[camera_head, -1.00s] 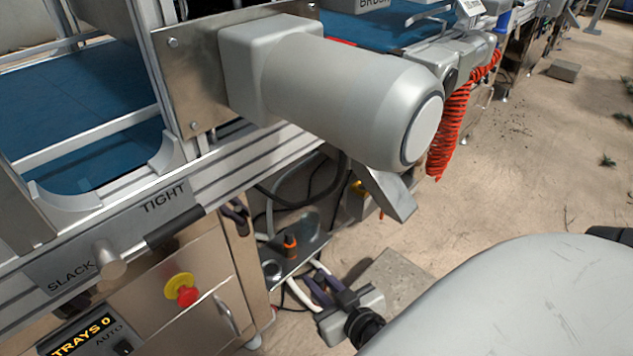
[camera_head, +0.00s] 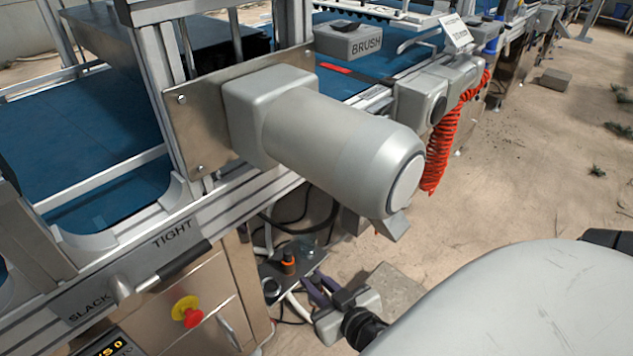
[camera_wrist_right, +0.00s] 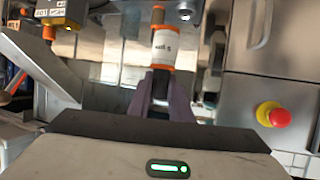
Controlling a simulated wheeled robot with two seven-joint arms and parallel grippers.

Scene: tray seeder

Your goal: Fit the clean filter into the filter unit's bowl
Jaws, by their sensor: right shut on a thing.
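A white cylinder with orange end bands and a printed label, which I take as the clean filter (camera_wrist_right: 162,48), is at the fingertips of my right gripper (camera_wrist_right: 166,82) in the right wrist view. The gripper is shut on it. In the head view my right gripper (camera_head: 318,288) is low, beside a grey shelf; I cannot make out the filter between its fingers there. A clear cup-like shape, possibly the bowl (camera_head: 307,243), is dim on that shelf. My left gripper is out of view.
The large grey motor (camera_head: 335,145) overhangs this area. A red coiled hose (camera_head: 441,140) hangs to the right. A red stop button (camera_head: 192,317) is on the cabinet at left. The floor at right is mostly clear.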

